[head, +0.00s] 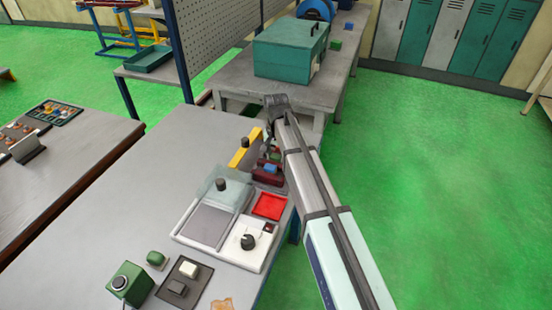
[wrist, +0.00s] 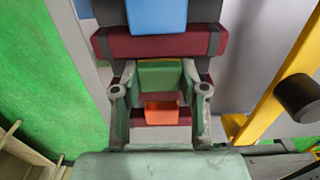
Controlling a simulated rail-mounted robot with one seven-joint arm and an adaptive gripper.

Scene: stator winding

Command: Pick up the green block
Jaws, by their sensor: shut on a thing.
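A green block (wrist: 160,76) sits between the two fingers of my gripper (wrist: 159,92) in the wrist view, and the fingers are shut on its sides. A dark red fixture (wrist: 125,44) with a blue block (wrist: 157,15) lies just beyond it. An orange block (wrist: 161,114) shows below the green block, between the fingers. In the head view my gripper (head: 270,148) is at the right edge of the grey bench, just behind the blue block (head: 270,168) and dark red fixture (head: 266,178). I cannot tell whether the held block still touches the fixture.
A yellow bar (head: 239,151) with a dark knob stands left of my gripper. A tray with a clear lid (head: 222,188) and a red square (head: 270,206) are nearer on the grey bench (head: 120,235). A teal box (head: 290,50) stands on the table behind.

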